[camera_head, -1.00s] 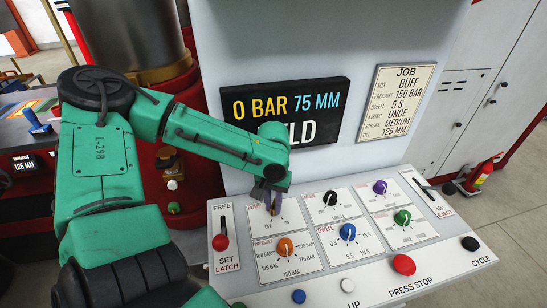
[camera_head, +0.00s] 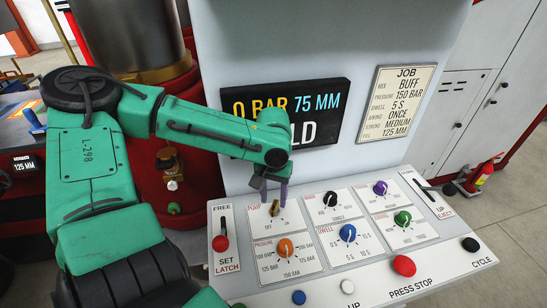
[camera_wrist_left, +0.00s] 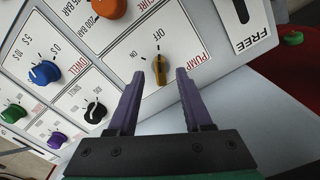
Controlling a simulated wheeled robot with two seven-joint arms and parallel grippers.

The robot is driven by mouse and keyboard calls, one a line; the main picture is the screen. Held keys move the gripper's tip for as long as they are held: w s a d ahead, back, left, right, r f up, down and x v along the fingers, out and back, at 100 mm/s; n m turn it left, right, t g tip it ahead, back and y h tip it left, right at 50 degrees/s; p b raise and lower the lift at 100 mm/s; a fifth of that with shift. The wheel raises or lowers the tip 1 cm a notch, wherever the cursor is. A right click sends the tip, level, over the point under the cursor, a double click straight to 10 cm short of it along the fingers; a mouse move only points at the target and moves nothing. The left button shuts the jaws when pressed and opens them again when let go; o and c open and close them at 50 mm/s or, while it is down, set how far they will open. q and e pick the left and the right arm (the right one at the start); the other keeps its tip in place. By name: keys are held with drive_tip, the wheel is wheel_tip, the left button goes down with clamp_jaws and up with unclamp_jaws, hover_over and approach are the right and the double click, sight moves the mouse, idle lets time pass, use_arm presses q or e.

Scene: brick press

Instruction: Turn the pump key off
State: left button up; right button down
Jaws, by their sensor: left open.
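The pump key (camera_head: 275,208) is a small brass-yellow knob on the PUMP panel (camera_head: 257,215), below the pressure display. In the left wrist view the key (camera_wrist_left: 160,70) lies lengthwise, its far end towards the OFF mark, with the ON mark off to its left. My left gripper (camera_head: 273,194) is open just above the key. Its two purple fingers (camera_wrist_left: 155,88) stand either side of the key in the wrist view, with gaps on both sides and no visible contact. My right gripper is not in view.
The orange pressure knob (camera_head: 285,246) is just below the key, and the black mode knob (camera_head: 330,199) is to its right. The red-handled latch lever (camera_head: 221,242) is to its left. A display (camera_head: 318,105) stands behind my gripper.

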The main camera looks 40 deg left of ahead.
sight(273, 208)
use_arm(q)
wheel_tip(273, 208, up, 11)
idle(0.6)
